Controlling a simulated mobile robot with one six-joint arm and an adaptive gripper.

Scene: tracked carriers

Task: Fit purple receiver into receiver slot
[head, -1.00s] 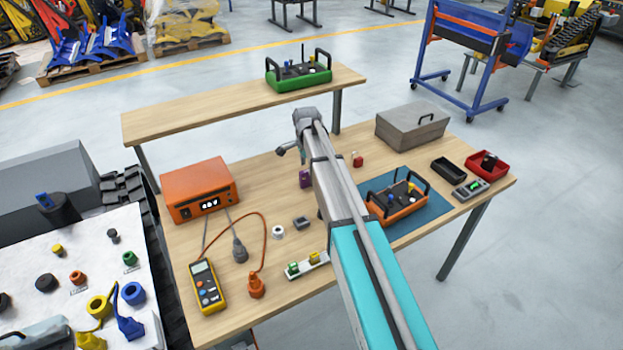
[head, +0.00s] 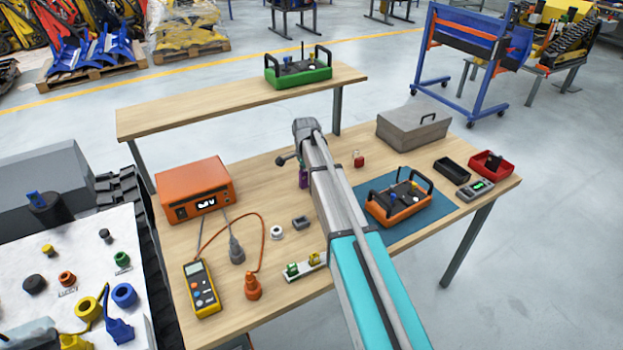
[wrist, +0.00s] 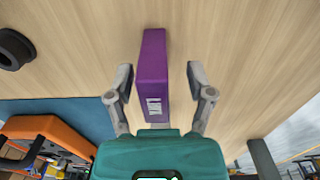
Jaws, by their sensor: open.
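The purple receiver (wrist: 152,75), a box with a white label, stands on the wooden bench in the wrist view. In the head view it is a small purple patch (head: 303,178) partly hidden by my arm. My gripper (wrist: 160,78) is open, with one finger on each side of the receiver and visible gaps on both sides, wider on the right. In the head view my wrist covers most of the gripper. An orange controller (head: 397,206) lies on a blue mat (head: 425,228). I cannot tell for sure where the receiver slot is.
A dark grey hollow part (head: 300,222) and a white ring (head: 277,232) lie nearer on the bench. An orange power unit (head: 196,187) stands left, a grey case (head: 413,130) back right. A raised shelf (head: 215,105) with a green controller (head: 298,72) runs behind.

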